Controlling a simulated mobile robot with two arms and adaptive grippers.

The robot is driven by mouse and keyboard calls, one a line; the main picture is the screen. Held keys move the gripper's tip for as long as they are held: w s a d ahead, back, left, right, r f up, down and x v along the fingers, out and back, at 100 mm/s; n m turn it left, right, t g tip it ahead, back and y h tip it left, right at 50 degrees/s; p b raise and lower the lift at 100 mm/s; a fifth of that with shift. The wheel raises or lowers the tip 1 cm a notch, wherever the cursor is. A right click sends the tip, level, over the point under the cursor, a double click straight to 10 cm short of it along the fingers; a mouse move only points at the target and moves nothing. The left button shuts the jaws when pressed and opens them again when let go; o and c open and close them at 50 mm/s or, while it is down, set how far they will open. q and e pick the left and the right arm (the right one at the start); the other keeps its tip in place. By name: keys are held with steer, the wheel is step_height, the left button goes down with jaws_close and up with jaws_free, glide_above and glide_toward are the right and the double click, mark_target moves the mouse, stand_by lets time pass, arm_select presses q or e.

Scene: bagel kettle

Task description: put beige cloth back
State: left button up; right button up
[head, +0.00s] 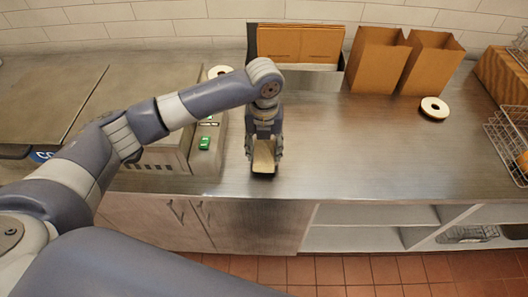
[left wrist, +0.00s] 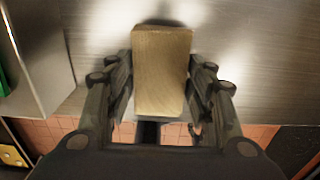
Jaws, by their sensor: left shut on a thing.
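The beige cloth (head: 263,157) looks like a small tan block in the head view, above the counter close to its front edge. My left gripper (head: 264,150) points down and is shut on it, with one finger on each side. In the left wrist view the beige cloth (left wrist: 162,70) sits between both fingers of my left gripper (left wrist: 160,90), with the counter behind it. I cannot tell whether the cloth touches the counter. My right gripper is not in view.
A grey machine with a green button (head: 205,143) stands left of the gripper. Brown paper bags (head: 378,60), a holder with brown sheets (head: 300,45) and a white ring (head: 434,108) are at the back. A wire basket (head: 508,140) is at right. The counter's middle (head: 350,150) is clear.

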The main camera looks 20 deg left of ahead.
mark_target(264, 152)
arm_select(q)
step_height(264, 152, down, 2)
steer(key=shift+s+f+p, duration=0.1)
steer(key=shift+s+p, duration=0.05)
steer(key=shift+p, duration=0.3)
steer(key=shift+f, duration=0.2)
steer(key=shift+f, duration=0.1)
steer(key=o, duration=1.1)
step_height(264, 152, up, 11)
steer(key=b, duration=0.3)
steer(key=shift+r, duration=0.65)
